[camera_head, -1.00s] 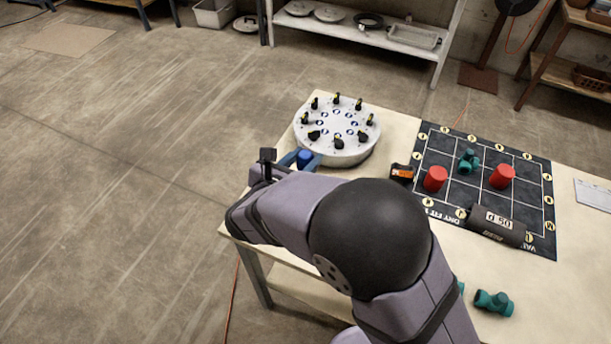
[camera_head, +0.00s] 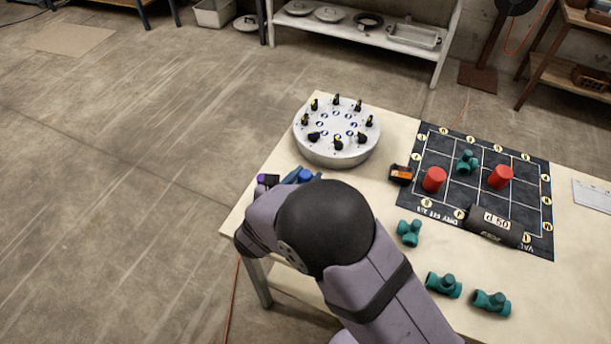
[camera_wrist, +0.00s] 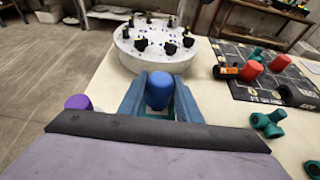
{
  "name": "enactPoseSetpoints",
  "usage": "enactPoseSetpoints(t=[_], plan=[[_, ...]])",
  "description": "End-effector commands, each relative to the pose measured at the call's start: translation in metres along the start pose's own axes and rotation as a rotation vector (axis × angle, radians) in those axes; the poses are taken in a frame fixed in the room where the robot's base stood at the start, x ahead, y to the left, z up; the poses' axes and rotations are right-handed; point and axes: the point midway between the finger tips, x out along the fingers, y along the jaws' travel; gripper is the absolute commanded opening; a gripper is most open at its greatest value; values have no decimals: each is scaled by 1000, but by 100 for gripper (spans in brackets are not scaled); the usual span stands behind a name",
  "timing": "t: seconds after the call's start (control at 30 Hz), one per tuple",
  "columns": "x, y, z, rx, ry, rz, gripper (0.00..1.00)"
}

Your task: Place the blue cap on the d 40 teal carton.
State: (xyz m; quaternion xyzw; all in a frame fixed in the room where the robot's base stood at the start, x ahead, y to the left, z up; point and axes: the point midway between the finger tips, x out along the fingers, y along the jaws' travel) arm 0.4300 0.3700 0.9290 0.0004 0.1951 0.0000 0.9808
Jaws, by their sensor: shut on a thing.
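My gripper (camera_wrist: 160,84) has blue fingers and is shut on a blue cap (camera_wrist: 158,92). The cap also shows in the head view (camera_head: 305,175), near the table's left edge and in front of the round white turntable. What lies directly under the cap is hidden by the fingers and wrist. I see no teal carton that I can make out. The teal things in view are pipe fittings: one on the mat (camera_head: 467,162), and others on the bare table, such as the nearest to my arm (camera_head: 410,232).
The white turntable (camera_head: 336,148) carries several small black pieces. A purple cap (camera_wrist: 78,102) is left of my gripper. Two red cylinders, one at the left (camera_head: 434,179) and one at the right (camera_head: 501,176), stand on the dark gridded mat (camera_head: 535,205).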

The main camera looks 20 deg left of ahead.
Motion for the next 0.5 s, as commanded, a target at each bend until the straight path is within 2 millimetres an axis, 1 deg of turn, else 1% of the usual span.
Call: enactPoseSetpoints(t=[0.23, 0.27, 0.3, 0.33, 0.5], plan=[[2, 0, -4, 0, 0, 0, 10], [2, 0, -4, 0, 0, 0, 33], [1, 0, -3, 0, 0, 0, 43], [1, 0, -2, 0, 0, 0, 50], [1, 0, -2, 0, 0, 0, 50]])
